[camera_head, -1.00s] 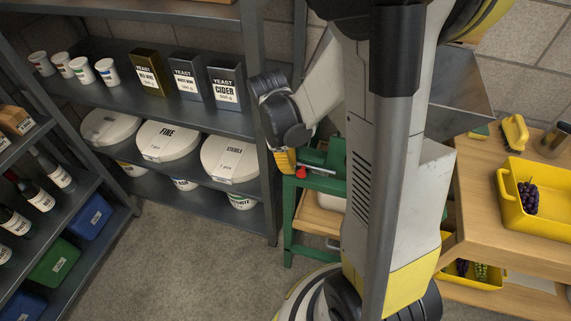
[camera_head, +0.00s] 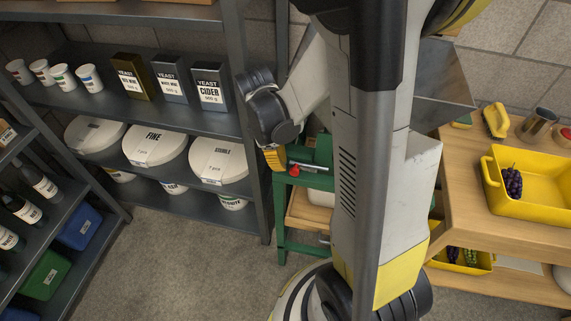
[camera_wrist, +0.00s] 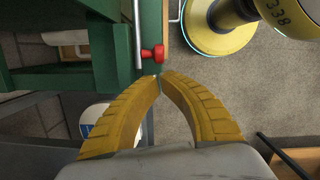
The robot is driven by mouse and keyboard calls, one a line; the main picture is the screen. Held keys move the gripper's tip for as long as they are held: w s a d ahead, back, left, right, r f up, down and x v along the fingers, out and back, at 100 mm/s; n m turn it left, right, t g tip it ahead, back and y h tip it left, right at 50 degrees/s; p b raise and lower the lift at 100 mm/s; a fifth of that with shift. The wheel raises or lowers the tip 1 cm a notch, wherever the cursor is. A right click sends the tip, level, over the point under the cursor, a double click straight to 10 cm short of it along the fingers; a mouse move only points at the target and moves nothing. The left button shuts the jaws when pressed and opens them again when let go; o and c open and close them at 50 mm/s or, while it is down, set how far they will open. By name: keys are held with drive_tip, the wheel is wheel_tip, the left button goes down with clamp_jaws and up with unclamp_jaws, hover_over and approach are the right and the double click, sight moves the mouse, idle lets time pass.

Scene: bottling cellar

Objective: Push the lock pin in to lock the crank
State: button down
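The lock pin's red knob (camera_wrist: 153,53) sticks out beside the green frame in the wrist view; it also shows in the head view (camera_head: 294,171). A thin grey metal rod (camera_wrist: 138,32), seemingly the crank, runs beside the frame near the knob. My gripper (camera_wrist: 160,76) has its yellow fingertips together or nearly so, with nothing between them. The tips lie just below the knob in the wrist picture; I cannot tell whether they touch it. In the head view my gripper (camera_head: 275,158) is just left of the knob.
The green stand (camera_head: 285,215) holds a wooden drawer or tray low down. A grey shelf (camera_head: 190,118) with yeast boxes and white tubs stands close on the left. A wooden table (camera_head: 459,210) with a yellow crate (camera_head: 545,207) is on the right. The floor in front is clear.

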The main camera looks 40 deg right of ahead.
wheel_tip(320, 180, up, 11)
drive_tip(key=w+a+p, duration=0.2)
drive_tip(key=p, duration=0.2)
drive_tip(key=shift+a+f, duration=0.2)
drive_tip(key=shift+a, duration=0.05)
